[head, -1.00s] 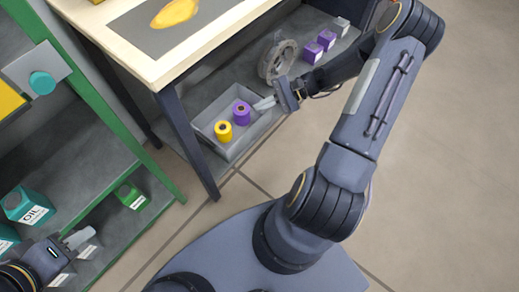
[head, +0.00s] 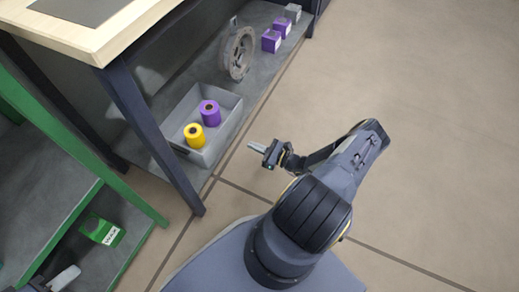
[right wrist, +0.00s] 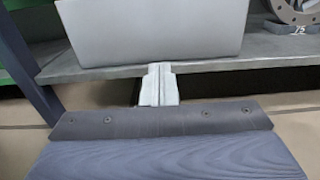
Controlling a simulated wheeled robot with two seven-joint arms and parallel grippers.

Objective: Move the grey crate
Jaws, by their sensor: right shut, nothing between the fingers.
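The grey crate (head: 227,130) stands upright on the low shelf under the wooden-topped table in the head view. It holds a yellow spool (head: 195,136) and a purple spool (head: 210,113). In the right wrist view its plain grey wall (right wrist: 150,32) fills the top middle. My right gripper (head: 256,147) is shut and empty, over the floor just outside the shelf, apart from the crate. Its fingers (right wrist: 158,84) point at the crate wall in the right wrist view. My left gripper (head: 64,278) shows only partly at the bottom left, by the green-framed rack; its opening is unclear.
A dark table leg (head: 150,135) stands left of the crate. A grey wheel-like part (head: 238,53) and purple boxes (head: 271,41) stand further along the low shelf (head: 262,75). A green box (head: 101,229) lies in the green-framed rack (head: 135,195). The floor (head: 430,130) at right is clear.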

